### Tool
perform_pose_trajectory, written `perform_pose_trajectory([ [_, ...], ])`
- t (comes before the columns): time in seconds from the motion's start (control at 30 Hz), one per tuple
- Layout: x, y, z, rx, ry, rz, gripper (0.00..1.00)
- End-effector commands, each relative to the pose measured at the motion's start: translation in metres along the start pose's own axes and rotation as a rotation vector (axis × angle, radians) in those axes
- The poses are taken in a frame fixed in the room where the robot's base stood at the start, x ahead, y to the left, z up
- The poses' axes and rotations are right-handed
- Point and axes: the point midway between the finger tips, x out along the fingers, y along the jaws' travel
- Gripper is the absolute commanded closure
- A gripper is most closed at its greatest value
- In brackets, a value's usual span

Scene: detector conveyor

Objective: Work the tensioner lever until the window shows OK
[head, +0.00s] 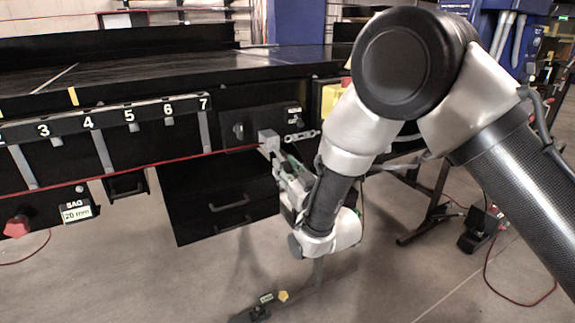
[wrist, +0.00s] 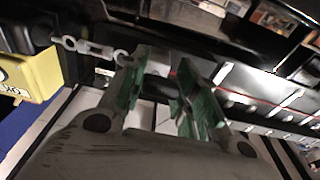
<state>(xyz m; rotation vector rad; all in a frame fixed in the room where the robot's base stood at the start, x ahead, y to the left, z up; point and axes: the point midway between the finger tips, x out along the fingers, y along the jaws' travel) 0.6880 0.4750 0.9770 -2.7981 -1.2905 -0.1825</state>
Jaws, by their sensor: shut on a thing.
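A pale grey block (head: 268,139), which looks like part of the tensioner lever, stands on the front of the dark bench where the red line ends. My gripper (head: 279,168) is just below and in front of it. In the wrist view, my gripper (wrist: 165,80) has its green-padded fingers around a pale grey piece (wrist: 158,68), probably the lever. The fingers hide much of it. I cannot make out a window reading OK; a tag marked SAG 20 mm (head: 77,212) hangs at the lower left.
A numbered rail (head: 108,118) runs along the bench front at left, with a red line below it. A metal wrench (head: 301,136) is right of the block; it also shows in the wrist view (wrist: 88,46). Black drawers (head: 220,205) are below. A yellow box (head: 331,97) is at right.

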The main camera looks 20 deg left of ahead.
Motion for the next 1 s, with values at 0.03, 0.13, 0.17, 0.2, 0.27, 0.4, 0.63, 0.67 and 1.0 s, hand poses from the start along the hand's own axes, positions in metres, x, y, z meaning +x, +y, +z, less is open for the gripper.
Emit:
perform_pose_trajectory([
  [0.03, -0.0013, 0.0001, 0.0080, -0.002, -0.015, -0.001, 1.00],
  [0.13, -0.0003, 0.0002, 0.0108, -0.002, -0.016, -0.001, 1.00],
  [0.17, 0.0000, 0.0002, 0.0114, -0.002, -0.016, -0.001, 1.00],
  [0.2, 0.0003, 0.0002, 0.0120, -0.002, -0.015, -0.001, 1.00],
  [0.27, 0.0007, 0.0001, 0.0126, -0.002, -0.015, -0.001, 1.00],
  [0.4, 0.0012, 0.0001, 0.0134, -0.002, -0.015, -0.001, 1.00],
  [0.63, 0.0013, 0.0001, 0.0134, -0.002, -0.015, -0.001, 1.00],
  [0.67, 0.0013, 0.0001, 0.0134, -0.002, -0.015, -0.001, 1.00],
  [1.0, 0.0023, 0.0001, 0.0106, -0.001, -0.008, 0.000, 0.48],
])
